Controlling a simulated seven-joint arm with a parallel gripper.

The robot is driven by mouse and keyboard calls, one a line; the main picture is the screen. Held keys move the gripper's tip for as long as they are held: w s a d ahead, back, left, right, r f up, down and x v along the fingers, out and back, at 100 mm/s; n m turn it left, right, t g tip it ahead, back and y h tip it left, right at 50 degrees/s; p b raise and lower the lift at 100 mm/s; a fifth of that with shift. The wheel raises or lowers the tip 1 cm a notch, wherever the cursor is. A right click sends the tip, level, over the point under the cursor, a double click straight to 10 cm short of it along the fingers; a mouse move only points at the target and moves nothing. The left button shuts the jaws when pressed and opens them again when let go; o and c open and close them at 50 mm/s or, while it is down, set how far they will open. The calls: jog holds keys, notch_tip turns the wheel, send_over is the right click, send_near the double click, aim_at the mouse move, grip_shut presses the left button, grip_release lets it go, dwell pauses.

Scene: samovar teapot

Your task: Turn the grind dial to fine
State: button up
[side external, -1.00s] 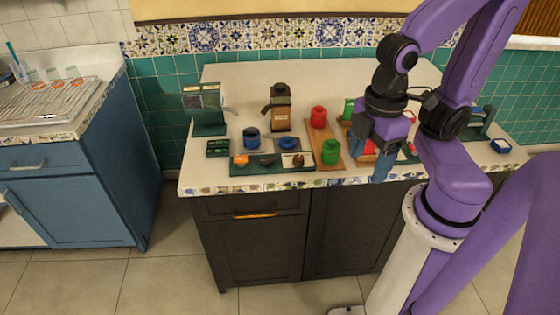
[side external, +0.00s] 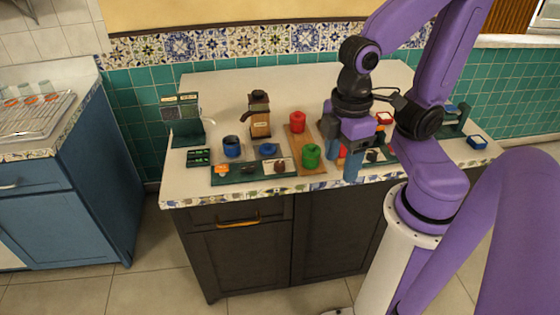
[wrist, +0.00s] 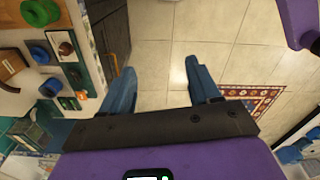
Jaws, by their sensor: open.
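I cannot make out for certain which part is the grind dial. A brown grinder-like body (side external: 259,116) with a dark top and a pale label stands mid-counter. In front of it a dark panel (side external: 228,178) carries small fittings, among them a brown knob (side external: 280,167) and an orange piece (side external: 222,169). The knob also shows at upper left in the wrist view (wrist: 65,48). My gripper (side external: 341,160) is open and empty, fingers down, at the front of the counter, right of the panel and the green canister (side external: 311,156). The wrist view shows its blue fingers (wrist: 160,80) apart over bare floor.
A blue cup (side external: 232,147) and a dark green machine (side external: 184,112) stand to the left. The counter's back is clear.

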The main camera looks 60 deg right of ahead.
jog(key=w+m+g, duration=0.1)
jog(key=w+m, duration=0.5)
jog(key=w, duration=0.2)
jog(key=m+g+y, duration=0.1)
jog(key=m+y, duration=0.1)
jog(key=m, duration=1.2)
send_over(280, 163)
jog(key=a, duration=0.3)
notch_tip(280, 163, down, 4)
jog(key=w+d+f+m+y, duration=0.25)
jog(key=d+m, duration=0.25)
jog(key=d, duration=0.5)
jog(key=shift+h, duration=0.25)
jog(key=x, duration=1.7)
jog(key=shift+w+a+f, duration=0.15)
jog(key=shift+w+a, duration=0.05)
jog(key=shift+w, duration=0.15)
jog(key=c, duration=1)
